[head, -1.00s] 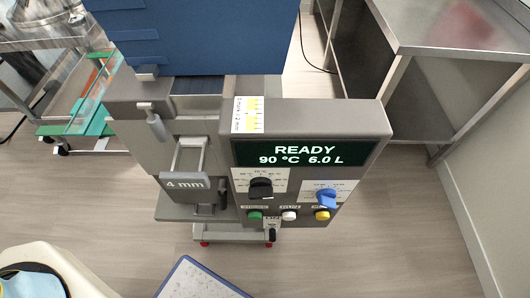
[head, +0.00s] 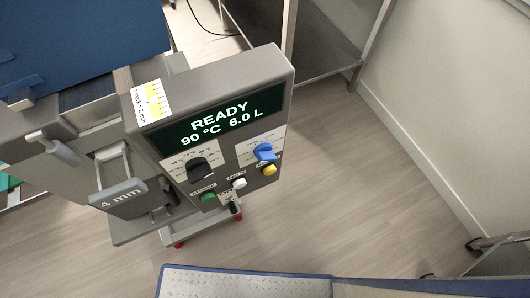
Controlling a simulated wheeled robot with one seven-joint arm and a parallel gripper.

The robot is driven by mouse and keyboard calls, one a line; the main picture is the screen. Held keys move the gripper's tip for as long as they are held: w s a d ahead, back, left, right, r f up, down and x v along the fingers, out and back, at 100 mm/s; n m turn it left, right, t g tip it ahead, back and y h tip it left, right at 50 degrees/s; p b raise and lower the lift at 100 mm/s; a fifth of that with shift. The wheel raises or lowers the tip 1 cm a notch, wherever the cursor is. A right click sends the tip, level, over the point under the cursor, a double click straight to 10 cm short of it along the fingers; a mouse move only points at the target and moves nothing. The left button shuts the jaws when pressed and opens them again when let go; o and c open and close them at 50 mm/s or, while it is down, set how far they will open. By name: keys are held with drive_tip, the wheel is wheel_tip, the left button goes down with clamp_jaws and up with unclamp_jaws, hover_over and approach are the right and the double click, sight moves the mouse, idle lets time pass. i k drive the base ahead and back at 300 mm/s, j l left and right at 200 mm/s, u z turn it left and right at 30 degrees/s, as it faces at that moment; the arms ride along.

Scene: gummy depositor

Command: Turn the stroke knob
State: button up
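The grey depositor's control panel (head: 222,165) faces me, tilted in the head view. It carries a black knob (head: 200,170) on a white scale plate at left and a blue knob (head: 264,153) on another white scale plate at right. The print on both plates is too small for me to tell surely which is the stroke knob. The display (head: 215,124) reads READY, 90 °C, 6.0 L. A yellow scale sticker (head: 153,101) is on the top left of the housing. My gripper is not in view, and nothing touches the knobs.
Green (head: 208,197), white (head: 239,184) and yellow (head: 269,170) buttons sit below the knobs. A plate marked 4 mm (head: 118,198) juts out at left. A blue-edged speckled surface (head: 245,284) is at the bottom.

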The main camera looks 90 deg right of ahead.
sight(264, 153)
drive_tip(key=k+j+z, duration=0.15)
drive_tip(key=k+j, duration=0.15)
drive_tip(key=k, duration=0.15)
drive_tip(key=k+j+z, duration=0.15)
drive_tip(key=k, duration=0.3)
drive_tip(key=k+j+z, duration=0.15)
drive_tip(key=k+j, duration=0.15)
drive_tip(key=k, duration=0.15)
drive_tip(key=k+j+z, duration=0.15)
drive_tip(key=k, duration=0.35)
